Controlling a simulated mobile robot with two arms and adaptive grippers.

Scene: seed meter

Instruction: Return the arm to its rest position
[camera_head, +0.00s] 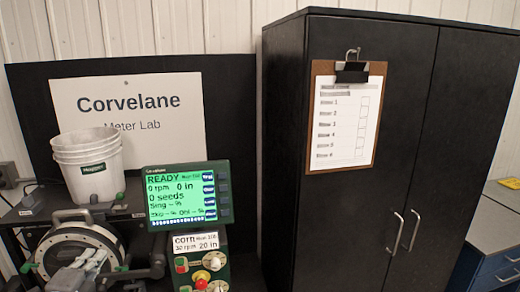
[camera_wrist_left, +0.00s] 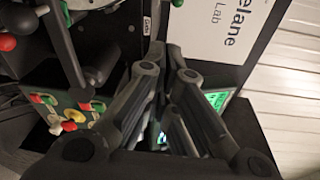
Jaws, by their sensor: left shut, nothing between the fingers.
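The gripper is shut and empty. Whether it touches the meter I cannot tell. Most of my left arm is outside the picture. My right gripper is not in view.
A stack of white buckets (camera_head: 88,160) stands behind the meter. A display (camera_head: 190,193) and a control panel (camera_head: 208,268) with knobs are to the right. A tall black cabinet (camera_head: 290,170) with a clipboard (camera_head: 345,115) fills the middle. A blue drawer unit (camera_head: 488,268) is far right.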

